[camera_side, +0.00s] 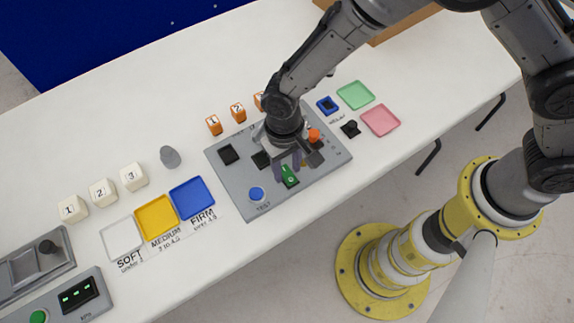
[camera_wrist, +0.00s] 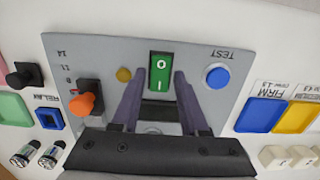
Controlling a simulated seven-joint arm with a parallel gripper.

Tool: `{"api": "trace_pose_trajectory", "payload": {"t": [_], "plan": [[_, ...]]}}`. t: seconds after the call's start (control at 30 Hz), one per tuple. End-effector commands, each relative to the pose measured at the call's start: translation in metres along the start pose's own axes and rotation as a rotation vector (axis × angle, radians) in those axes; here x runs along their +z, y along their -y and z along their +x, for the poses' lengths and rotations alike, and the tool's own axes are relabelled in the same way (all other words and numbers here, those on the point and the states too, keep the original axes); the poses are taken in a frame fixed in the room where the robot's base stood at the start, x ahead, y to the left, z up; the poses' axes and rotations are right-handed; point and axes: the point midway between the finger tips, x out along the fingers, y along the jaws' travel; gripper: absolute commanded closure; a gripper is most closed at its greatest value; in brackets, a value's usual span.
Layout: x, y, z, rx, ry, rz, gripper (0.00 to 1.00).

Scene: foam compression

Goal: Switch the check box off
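The check box (camera_side: 238,185) is a grey panel in the middle of the table. Its green rocker switch (camera_side: 289,177) sits near its front edge. In the wrist view the green rocker switch (camera_wrist: 159,70) shows an O mark at one end and an I mark at the other. My gripper (camera_side: 292,165) is over the panel, close to the switch. In the wrist view my gripper (camera_wrist: 159,80) has its two purple-grey fingers apart, one on each side of the switch, with nothing held. I cannot tell whether a finger touches the panel.
A blue TEST button (camera_side: 257,194), an orange knob (camera_side: 314,135) and a yellow lamp (camera_wrist: 124,74) are on the panel. White, yellow and blue trays lie left of it; green (camera_side: 355,95) and pink (camera_side: 380,120) trays lie right. Numbered cubes stand nearby.

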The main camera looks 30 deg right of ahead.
Motion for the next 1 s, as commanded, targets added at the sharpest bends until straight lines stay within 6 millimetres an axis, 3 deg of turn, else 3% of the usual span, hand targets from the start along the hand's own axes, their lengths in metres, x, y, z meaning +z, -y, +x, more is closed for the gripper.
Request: {"api": "trace_pose_trajectory", "payload": {"t": [0.07,0.47,0.57,1.0], "plan": [[0.0,0.0,0.0,0.0,0.0,0.0,0.4],[0.0,0.001,-0.006,-0.001,0.0,0.0,0.4],[0.0,0.001,-0.02,-0.003,-0.002,0.0,0.4],[-0.001,0.001,-0.111,-0.003,-0.003,0.0,0.4]]}}
